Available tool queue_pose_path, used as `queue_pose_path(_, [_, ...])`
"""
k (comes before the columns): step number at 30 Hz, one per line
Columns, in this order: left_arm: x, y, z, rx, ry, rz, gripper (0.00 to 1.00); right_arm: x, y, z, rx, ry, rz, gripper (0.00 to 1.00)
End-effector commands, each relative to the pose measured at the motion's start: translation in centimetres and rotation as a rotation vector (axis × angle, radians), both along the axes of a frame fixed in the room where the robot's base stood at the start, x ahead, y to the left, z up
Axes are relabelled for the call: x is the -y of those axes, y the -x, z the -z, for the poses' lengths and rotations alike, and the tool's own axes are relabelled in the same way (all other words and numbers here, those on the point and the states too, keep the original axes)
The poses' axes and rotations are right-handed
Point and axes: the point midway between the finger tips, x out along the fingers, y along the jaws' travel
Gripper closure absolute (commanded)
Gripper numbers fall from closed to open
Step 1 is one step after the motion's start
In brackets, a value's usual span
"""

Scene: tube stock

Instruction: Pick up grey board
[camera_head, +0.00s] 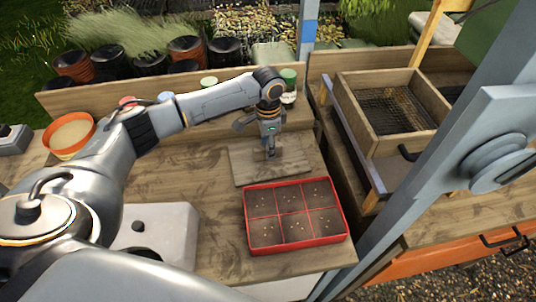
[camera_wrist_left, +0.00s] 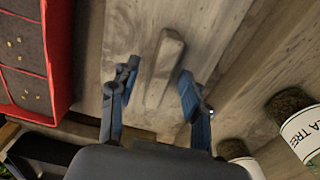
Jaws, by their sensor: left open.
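The grey board (camera_head: 250,176) lies flat on the wooden bench, behind the red tray. It looks like a square wooden plate with a raised bar handle (camera_wrist_left: 163,62) in its middle. My left gripper (camera_head: 270,151) points down over the board, and its arm comes in from the left. In the left wrist view the gripper (camera_wrist_left: 157,84) is open, with one blue finger on each side of the handle's line. A gap shows between the handle and each finger. I cannot tell how far down the fingertips reach. My right gripper is not in view.
A red tray (camera_head: 248,238) with soil-filled cells stands close in front of the board. Labelled jars (camera_head: 288,90) stand behind it. An orange pot (camera_head: 70,135) is at the left. A wooden sieve box (camera_head: 375,138) stands on the right-hand bench.

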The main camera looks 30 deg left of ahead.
Motion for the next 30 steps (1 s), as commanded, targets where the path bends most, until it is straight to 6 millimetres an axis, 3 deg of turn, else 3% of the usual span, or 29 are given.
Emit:
queue_pose_path(9, [0.00,0.02,0.76,0.000,0.000,0.000,0.53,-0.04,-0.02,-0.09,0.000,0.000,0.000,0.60])
queue_pose_path(16, [0.01,0.02,0.73,0.001,0.001,0.000,1.00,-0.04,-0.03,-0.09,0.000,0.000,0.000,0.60])
queue_pose_path(30, [0.04,-0.09,0.10,0.004,0.002,0.001,1.00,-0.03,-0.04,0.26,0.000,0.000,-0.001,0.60])
